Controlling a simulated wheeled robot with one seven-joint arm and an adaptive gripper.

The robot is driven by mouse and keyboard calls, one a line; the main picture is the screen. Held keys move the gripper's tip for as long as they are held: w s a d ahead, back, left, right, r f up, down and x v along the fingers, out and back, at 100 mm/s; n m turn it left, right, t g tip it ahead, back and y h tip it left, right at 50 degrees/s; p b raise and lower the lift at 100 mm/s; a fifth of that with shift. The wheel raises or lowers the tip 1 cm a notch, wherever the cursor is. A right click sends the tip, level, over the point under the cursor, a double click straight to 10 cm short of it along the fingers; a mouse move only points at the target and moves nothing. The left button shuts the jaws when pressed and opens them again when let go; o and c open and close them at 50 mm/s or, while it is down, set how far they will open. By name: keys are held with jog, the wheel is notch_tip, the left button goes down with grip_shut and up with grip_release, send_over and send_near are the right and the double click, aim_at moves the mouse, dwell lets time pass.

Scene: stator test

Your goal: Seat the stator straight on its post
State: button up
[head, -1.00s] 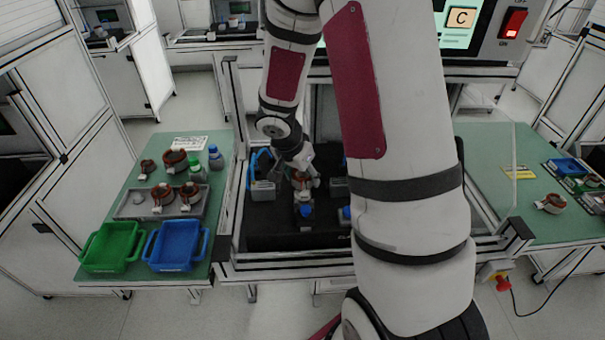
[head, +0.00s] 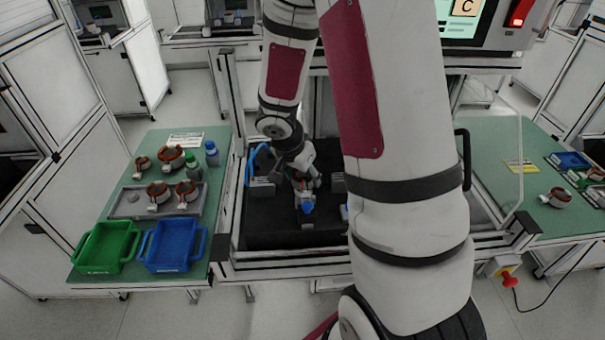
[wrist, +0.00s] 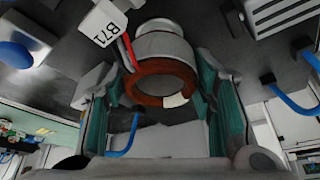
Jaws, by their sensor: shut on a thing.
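The stator, a copper-brown ring with a pale patch on its rim, is in the wrist view (wrist: 148,93) between the two teal fingers of my gripper (wrist: 163,76). My gripper is shut on it. A pale round body (wrist: 160,45) lies directly beyond the ring; I cannot tell whether it is the post or part of the stator. In the head view my gripper (head: 303,180) is low over the black fixture bed, hiding most of the stator and the seat.
A blue knob (head: 308,208) stands just in front of my gripper. Grey blocks (head: 262,188) flank it. On the left bench are a grey tray (head: 122,207) with stators, bottles, a green bin (head: 105,248) and a blue bin (head: 173,246). Another stator (head: 557,197) lies on the right bench.

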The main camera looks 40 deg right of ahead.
jog(key=shift+f+b, duration=0.8)
jog(key=shift+b, duration=0.35)
dwell(0.4)
jog(key=o, duration=1.6)
jog(key=shift+c, duration=0.2)
jog(key=shift+r, duration=0.15)
jog(key=v, duration=1.2)
jog(key=shift+a, duration=0.1)
